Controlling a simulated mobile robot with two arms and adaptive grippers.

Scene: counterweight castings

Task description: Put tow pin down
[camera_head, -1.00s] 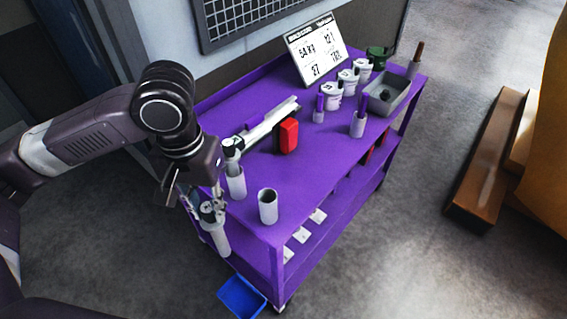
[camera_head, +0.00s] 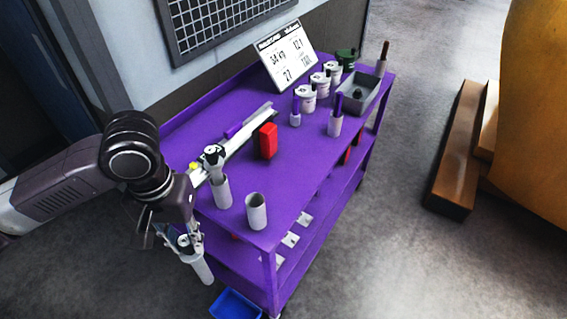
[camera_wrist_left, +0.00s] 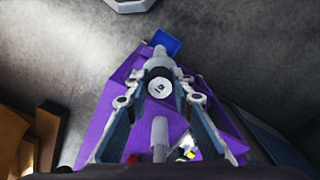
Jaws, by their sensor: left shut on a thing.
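My left gripper (camera_head: 190,238) is shut on the tow pin (camera_head: 203,268), a grey cylinder with a wider head. The pin hangs steeply, slightly tilted, just off the near left end of the purple cart (camera_head: 235,217). In the left wrist view the fingers (camera_wrist_left: 158,82) close around the pin's round, light head (camera_wrist_left: 159,88). The pin's lower end is free in the air. Its upper part is partly hidden by the fingers in the head view. My right gripper is out of view.
On the cart top stand a grey cup (camera_head: 256,211), another holding a dark-headed piece (camera_head: 221,190), a red block (camera_head: 268,141), a grey tray (camera_head: 359,97), several pots and a sign (camera_head: 287,55). A blue bin (camera_head: 236,305) is below. Wooden beams (camera_head: 455,155) lie right.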

